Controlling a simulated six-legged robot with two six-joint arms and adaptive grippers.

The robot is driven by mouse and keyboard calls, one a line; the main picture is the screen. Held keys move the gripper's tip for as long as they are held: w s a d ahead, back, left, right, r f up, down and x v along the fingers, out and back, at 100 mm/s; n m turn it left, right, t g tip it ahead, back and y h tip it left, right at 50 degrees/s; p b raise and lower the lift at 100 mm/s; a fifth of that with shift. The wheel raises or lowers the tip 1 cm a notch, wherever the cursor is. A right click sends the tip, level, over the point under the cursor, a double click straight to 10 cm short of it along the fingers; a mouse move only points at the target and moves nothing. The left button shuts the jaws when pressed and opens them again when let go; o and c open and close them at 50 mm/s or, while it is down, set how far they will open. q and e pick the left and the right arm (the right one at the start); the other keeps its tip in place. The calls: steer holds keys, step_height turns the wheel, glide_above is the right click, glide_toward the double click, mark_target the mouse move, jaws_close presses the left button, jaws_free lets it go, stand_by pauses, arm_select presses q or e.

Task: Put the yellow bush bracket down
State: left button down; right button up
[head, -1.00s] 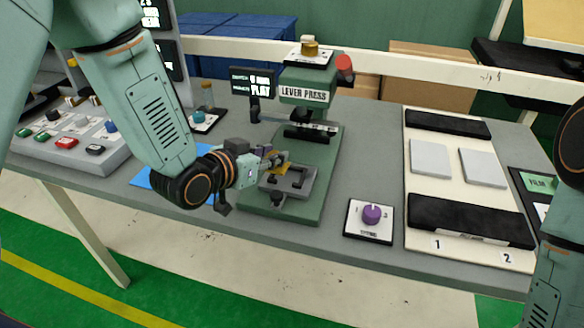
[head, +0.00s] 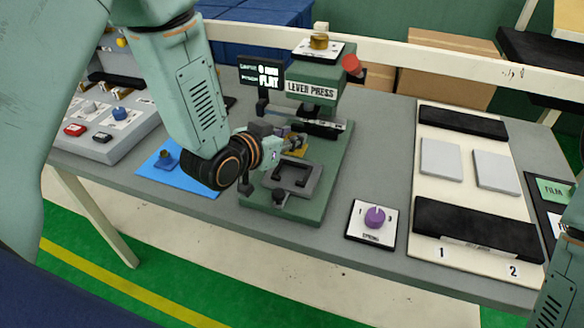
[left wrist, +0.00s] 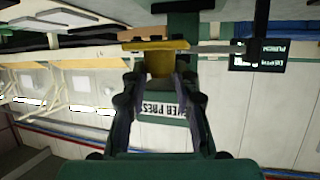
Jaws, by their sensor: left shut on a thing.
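The yellow bush bracket (head: 297,150) is held in my left gripper (head: 290,143), above and behind the grey nest (head: 312,172) of the green lever press. In the left wrist view the yellow bracket (left wrist: 160,46) sits across the fingertips, its stem between the fingers (left wrist: 160,75). The nest looks empty. The bracket appears apart from the nest. My right gripper is outside the views; only part of my right arm shows at the right edge.
The lever press (head: 312,92) stands close behind the left gripper. A blue mat (head: 190,178) with a small blue piece (head: 166,158) lies left. A purple spring knob (head: 375,217) and a white board with grey pads (head: 440,157) are right.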

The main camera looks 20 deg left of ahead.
mark_target(288, 153)
arm_select(q)
step_height(288, 153, down, 4)
steer(key=shift+r, duration=0.1)
steer(key=shift+a+f, duration=0.2)
steer(key=shift+f, duration=0.15)
step_height(288, 153, down, 2)
steer(key=shift+f, duration=0.25)
steer(key=shift+d+f, duration=0.3)
steer(key=shift+f, duration=0.05)
steer(key=shift+a, duration=0.1)
steer(key=shift+a, duration=0.1)
steer(key=c, duration=1.4)
jaws_free()
steer(key=shift+a+f, duration=0.1)
steer(key=o, duration=0.4)
steer(key=shift+d, duration=0.25)
steer(key=shift+c, duration=0.2)
